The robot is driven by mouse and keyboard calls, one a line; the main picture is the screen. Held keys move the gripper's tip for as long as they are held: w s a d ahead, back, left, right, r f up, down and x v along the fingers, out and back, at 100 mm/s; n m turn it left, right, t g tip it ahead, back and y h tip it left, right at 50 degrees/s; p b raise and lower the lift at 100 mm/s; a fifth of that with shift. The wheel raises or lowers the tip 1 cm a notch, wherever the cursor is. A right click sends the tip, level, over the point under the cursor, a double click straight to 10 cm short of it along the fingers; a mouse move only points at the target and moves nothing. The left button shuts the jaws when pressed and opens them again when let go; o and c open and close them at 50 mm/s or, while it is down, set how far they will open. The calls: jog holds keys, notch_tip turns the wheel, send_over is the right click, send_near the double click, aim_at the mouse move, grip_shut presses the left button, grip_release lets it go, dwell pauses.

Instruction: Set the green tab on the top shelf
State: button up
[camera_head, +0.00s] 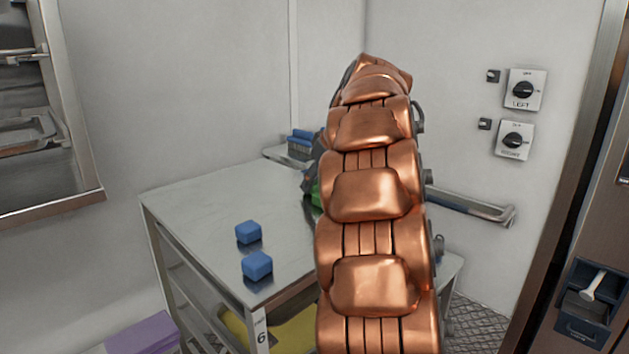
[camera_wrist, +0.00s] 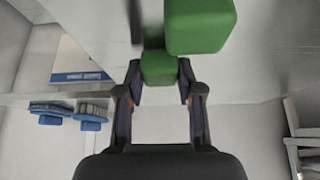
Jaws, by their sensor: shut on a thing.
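In the wrist view my gripper (camera_wrist: 158,82) is shut on a small green tab (camera_wrist: 158,68), with one finger on each side. A larger green block (camera_wrist: 201,24) shows just beyond it to the right; I cannot tell whether the two touch. The grey metal top shelf (camera_head: 195,200) of a cart shows in the head view. A bit of green (camera_head: 316,196) shows at the left edge of my copper arm there, and I cannot tell which green piece it is. My arm hides most of my gripper in the head view.
Two blue cubes (camera_head: 248,232) (camera_head: 257,266) lie near the shelf's front edge. Blue brushes (camera_head: 301,140) rest on a ledge behind; they also show in the wrist view (camera_wrist: 68,112). The shelf's left part is clear. Wall switches (camera_head: 525,90) are at right.

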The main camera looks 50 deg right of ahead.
jog(key=shift+f, duration=0.2)
jog(key=o, duration=1.1)
jog(key=shift+r, duration=0.2)
jog(key=shift+b+v, duration=1.1)
jog(key=shift+v, duration=1.35)
jog(key=shift+p+v, duration=0.65)
jog(key=shift+v, duration=2.9)
jog(key=shift+a, duration=0.1)
